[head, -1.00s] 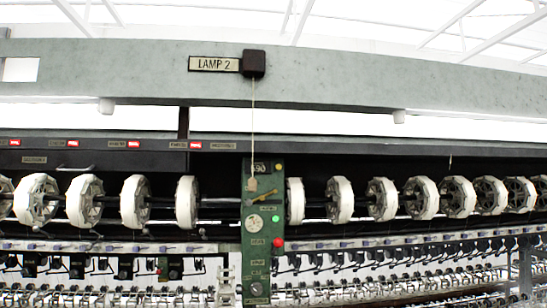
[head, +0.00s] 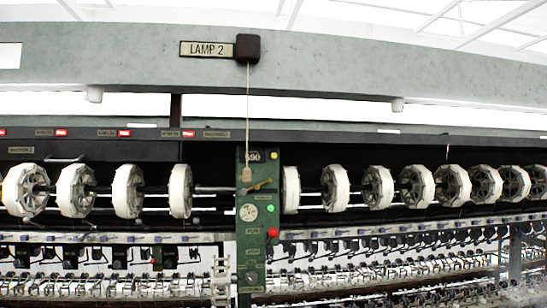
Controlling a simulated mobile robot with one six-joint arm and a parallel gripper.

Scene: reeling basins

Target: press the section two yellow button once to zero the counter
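A green control panel (head: 251,275) stands upright at the middle of the head view. Near its top is a small display (head: 252,155) that seems to read 590, and a small yellow button (head: 273,155) sits just right of it. A green button (head: 270,208) and a larger red button (head: 273,232) are lower on the panel's right side. A round white dial (head: 248,212) is left of the green button. I cannot read a section number on the panel. My gripper is not in view.
A cord with a wooden pull (head: 247,174) hangs from a dark box beside the LAMP 2 sign (head: 207,49), in front of the panel's upper part. Reels with white bands (head: 335,188) line both sides, and thread-guide rows run below.

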